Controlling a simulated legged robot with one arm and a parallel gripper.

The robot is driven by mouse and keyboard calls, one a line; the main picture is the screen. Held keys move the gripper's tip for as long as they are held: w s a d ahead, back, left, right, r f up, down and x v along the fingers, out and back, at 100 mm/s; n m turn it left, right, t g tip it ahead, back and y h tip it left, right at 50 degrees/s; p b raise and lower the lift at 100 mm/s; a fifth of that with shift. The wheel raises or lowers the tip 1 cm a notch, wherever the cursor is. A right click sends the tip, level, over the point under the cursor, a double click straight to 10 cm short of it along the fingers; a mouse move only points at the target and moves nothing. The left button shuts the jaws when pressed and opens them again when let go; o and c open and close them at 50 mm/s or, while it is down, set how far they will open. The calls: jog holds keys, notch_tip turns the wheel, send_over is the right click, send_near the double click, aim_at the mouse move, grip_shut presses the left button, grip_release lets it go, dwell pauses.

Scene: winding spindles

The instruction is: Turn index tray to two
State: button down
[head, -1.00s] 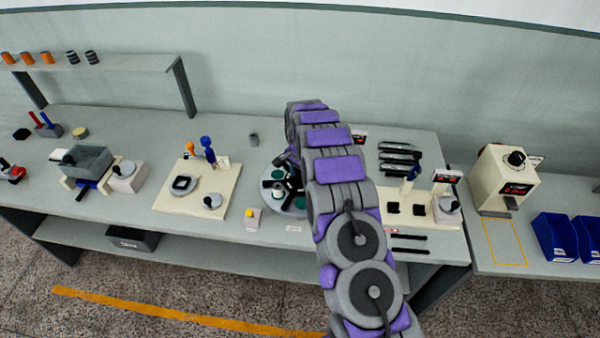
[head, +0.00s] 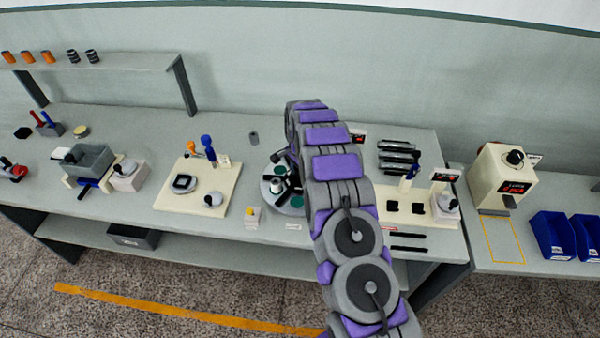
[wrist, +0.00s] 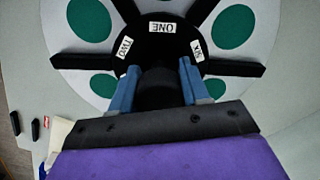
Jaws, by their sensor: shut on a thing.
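The index tray (head: 272,187) is a round pale disc on the bench with green round spots and black spokes, partly hidden behind my arm in the head view. In the wrist view the tray (wrist: 178,78) fills the top. Its black hub carries white labels: ONE at the top middle, TWO to the left, and one reading SIX or similar to the right. My gripper (wrist: 158,88) has its blue-grey fingers on either side of a black knob (wrist: 156,97) at the hub and is shut on it. The gripper is hidden by my arm in the head view.
A cream board (head: 196,190) with fixtures lies further left. Black bars (head: 398,158) and a cream fixture (head: 420,208) are to the right. A grey cylinder (head: 254,137) stands behind.

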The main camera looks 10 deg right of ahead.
jog(key=shift+a, duration=0.1)
jog(key=c, duration=0.5)
grip_release()
jog(key=shift+a, duration=0.1)
jog(key=shift+c, duration=0.2)
notch_tip(320, 180, up, 17)
jog(key=p, duration=0.1)
jog(key=shift+r, duration=0.15)
